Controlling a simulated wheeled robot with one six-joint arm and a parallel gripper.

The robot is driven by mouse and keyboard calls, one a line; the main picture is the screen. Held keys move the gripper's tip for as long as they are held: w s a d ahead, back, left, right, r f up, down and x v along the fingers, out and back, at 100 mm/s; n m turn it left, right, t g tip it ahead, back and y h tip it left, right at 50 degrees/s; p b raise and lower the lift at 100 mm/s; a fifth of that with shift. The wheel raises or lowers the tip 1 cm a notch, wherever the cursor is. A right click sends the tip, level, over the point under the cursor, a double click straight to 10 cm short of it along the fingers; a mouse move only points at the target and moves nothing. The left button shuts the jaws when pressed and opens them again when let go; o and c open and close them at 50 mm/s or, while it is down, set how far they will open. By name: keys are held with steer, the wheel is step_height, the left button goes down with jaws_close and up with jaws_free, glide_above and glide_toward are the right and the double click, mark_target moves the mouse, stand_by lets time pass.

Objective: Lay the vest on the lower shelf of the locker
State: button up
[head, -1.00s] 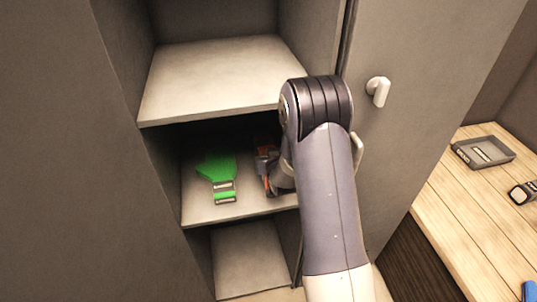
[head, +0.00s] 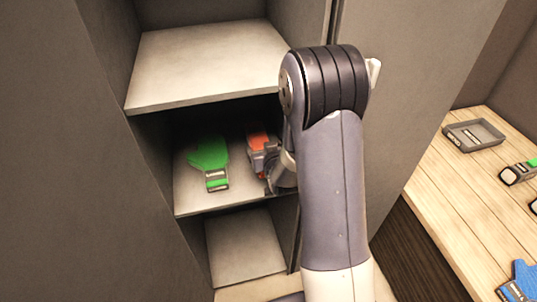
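The open grey locker has an upper shelf (head: 205,62), a shelf below it (head: 195,203) and a floor compartment (head: 245,250) at the bottom. An orange and grey folded item (head: 257,139), possibly the vest, is at the right side of the shelf below the upper one. My gripper (head: 270,178) is at that shelf's front right, at the near end of the orange item. My arm covers part of the gripper, so its fingers and any contact with the item are unclear.
A green glove (head: 208,153) lies on the same shelf, left of the orange item. The locker door (head: 415,90) stands open at right. A wooden bench (head: 440,215) at right holds a grey tray (head: 473,135), a green-and-black item (head: 518,172) and a blue item (head: 520,282). The upper shelf is empty.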

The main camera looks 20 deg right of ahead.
steer(key=shift+v, duration=2.15)
steer(key=shift+c, duration=0.4)
